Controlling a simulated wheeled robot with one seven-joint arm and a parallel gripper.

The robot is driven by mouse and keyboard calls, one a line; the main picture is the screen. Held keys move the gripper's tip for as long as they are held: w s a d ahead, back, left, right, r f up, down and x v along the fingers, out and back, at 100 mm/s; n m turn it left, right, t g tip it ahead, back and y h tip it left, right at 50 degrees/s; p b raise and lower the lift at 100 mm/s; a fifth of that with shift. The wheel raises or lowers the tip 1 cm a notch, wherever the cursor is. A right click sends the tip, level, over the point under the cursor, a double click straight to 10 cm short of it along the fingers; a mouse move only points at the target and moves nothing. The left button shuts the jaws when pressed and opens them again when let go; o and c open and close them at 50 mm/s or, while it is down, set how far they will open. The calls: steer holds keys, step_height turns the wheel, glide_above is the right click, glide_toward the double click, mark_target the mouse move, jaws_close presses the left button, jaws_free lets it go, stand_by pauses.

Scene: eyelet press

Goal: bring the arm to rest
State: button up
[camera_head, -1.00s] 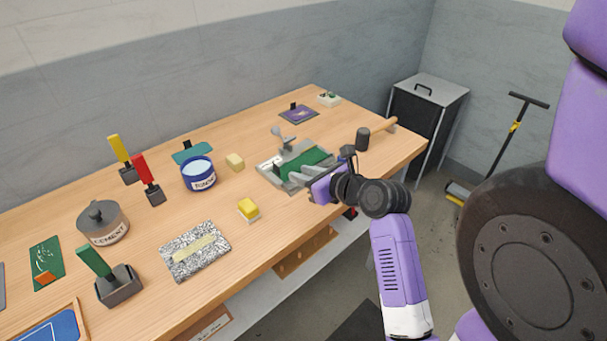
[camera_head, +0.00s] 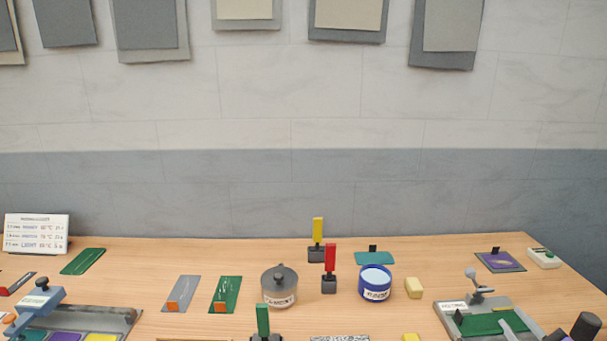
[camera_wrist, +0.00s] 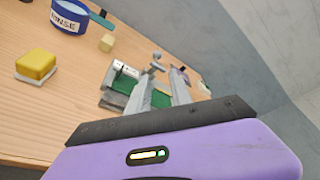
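In the wrist view my gripper (camera_wrist: 162,80) reaches forward with its two grey fingers apart. Nothing shows held between them; the green bed of the press is seen through the gap. The grey press-like fixture (camera_wrist: 116,88) with a lever lies beyond the fingers. It also shows at the lower right of the head view (camera_head: 474,318), partly cut by the frame. I cannot tell from the wrist view whether the fingers touch it. My arm is mostly outside the head view.
The wooden bench (camera_head: 140,262) holds a blue RINSE tub (camera_head: 375,283), a grey lidded pot (camera_head: 279,286), a red-handled tool (camera_head: 330,262), a yellow-handled tool (camera_head: 317,236) and a pale block (camera_head: 413,288). A yellow block (camera_wrist: 36,65) lies left in the wrist view.

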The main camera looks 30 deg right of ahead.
steer(key=s+a+f+n+t+y, duration=0.15)
steer(key=a+n+t, duration=0.25)
steer(key=a+n, duration=1.95)
steer(key=s+a+f+n+y, duration=0.1)
steer(key=s+a+n+y, duration=0.3)
steer(key=a, duration=0.4)
steer(key=s+a+f+n+y, duration=0.1)
steer(key=s+a+n+y, duration=0.4)
steer(key=a+n, duration=0.2)
steer(key=shift+s+a+f+g, duration=0.3)
steer(key=shift+s+a+f, duration=0.1)
steer(key=shift+a, duration=0.4)
